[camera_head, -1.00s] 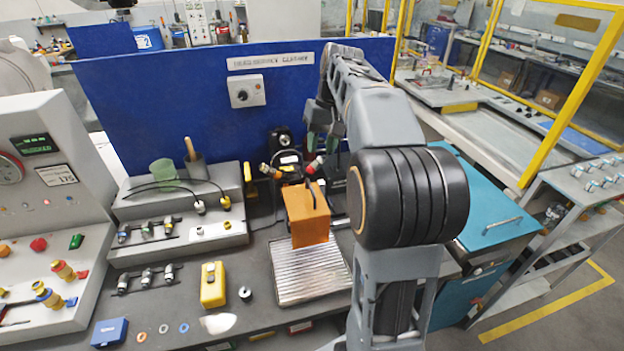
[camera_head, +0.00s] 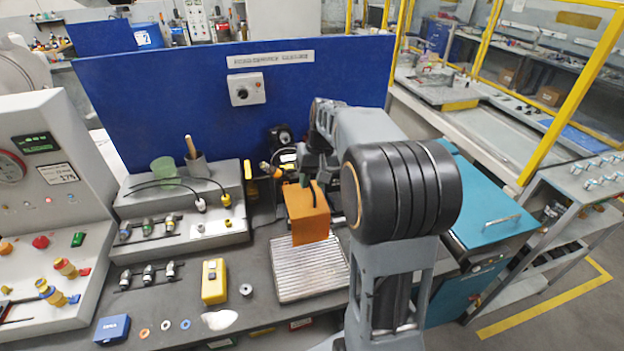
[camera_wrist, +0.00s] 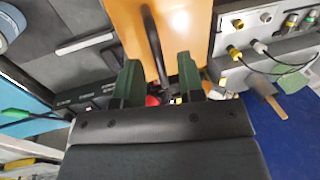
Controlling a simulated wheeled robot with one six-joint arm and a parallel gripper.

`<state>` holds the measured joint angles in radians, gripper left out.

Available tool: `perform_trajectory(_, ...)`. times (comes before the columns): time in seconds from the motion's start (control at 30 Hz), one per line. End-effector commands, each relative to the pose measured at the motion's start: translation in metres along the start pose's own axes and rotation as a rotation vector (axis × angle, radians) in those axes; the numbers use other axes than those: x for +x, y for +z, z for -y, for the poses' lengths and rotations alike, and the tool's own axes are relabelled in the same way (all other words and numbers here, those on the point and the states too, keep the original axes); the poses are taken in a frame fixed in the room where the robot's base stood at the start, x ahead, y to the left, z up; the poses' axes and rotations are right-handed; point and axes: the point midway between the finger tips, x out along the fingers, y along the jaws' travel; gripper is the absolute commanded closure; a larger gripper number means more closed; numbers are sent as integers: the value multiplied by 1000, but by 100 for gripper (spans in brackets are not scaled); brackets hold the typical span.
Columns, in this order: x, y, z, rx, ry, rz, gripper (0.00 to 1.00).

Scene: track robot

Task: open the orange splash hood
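The orange splash hood (camera_head: 307,213) stands over the back end of the ribbed metal tray on the bench. Its dark handle bar shows on its upper side. In the wrist view the orange hood (camera_wrist: 180,25) fills the top middle, with the black handle (camera_wrist: 153,40) running down between my gripper's two green fingers. My gripper (camera_wrist: 157,75) is open, its fingers spread on either side of the handle's line. In the head view my gripper (camera_head: 306,178) is just above the hood's top, partly hidden by my arm. Whether a finger touches the handle I cannot tell.
The ribbed tray (camera_head: 308,272) lies in front of the hood. A yellow box (camera_head: 214,282) and a small metal ring (camera_head: 246,290) sit to its left. A blue panel (camera_head: 200,110) stands behind. Grey connector blocks (camera_head: 190,215) are at the left.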

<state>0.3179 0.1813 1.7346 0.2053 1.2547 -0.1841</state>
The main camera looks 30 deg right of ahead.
Motion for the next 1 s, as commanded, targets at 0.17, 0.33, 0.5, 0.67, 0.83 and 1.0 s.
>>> perform_trajectory(0.17,0,0,0,0,0,0,70)
perform_trajectory(0.33,0,0,0,0,0,0,86)
perform_trajectory(0.5,0,0,0,0,0,1,100)
perform_trajectory(0.67,0,0,0,0,0,0,100)
perform_trajectory(0.83,0,0,0,0,0,0,100)
perform_trajectory(1.0,-1,9,-8,-1,0,0,100)
